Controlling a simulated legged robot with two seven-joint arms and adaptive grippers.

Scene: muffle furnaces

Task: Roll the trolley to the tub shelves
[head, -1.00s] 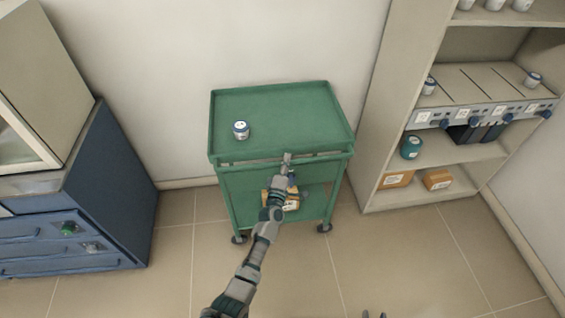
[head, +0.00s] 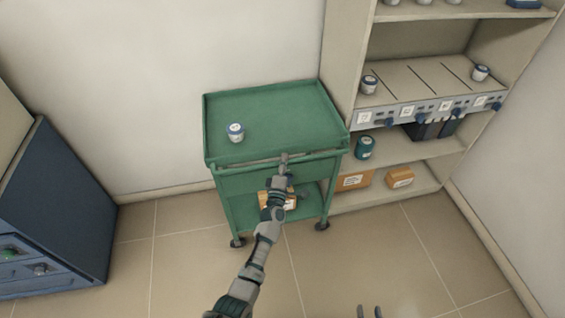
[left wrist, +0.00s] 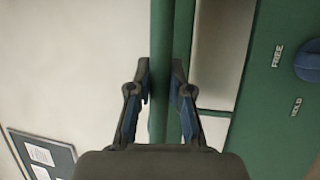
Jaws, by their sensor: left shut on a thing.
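The green trolley (head: 275,112) stands on the tiled floor against the back wall, its right side close to the shelf unit. A small white tub (head: 236,132) with a blue label stands on its top tray, towards the left. My left gripper (head: 284,158) is shut on the trolley's front handle bar; in the left wrist view its fingers (left wrist: 160,88) straddle the green bar. The tub shelves (head: 415,85) rise to the right, with white tubs on them. My right gripper (head: 369,312) shows only its fingertips at the bottom edge, spaced apart and empty.
A blue cabinet (head: 62,205) stands at the left. The trolley's lower shelf carries an orange box (head: 268,200). The shelves' lower levels hold a teal tub (head: 364,147) and orange boxes (head: 400,177). The floor in front is clear.

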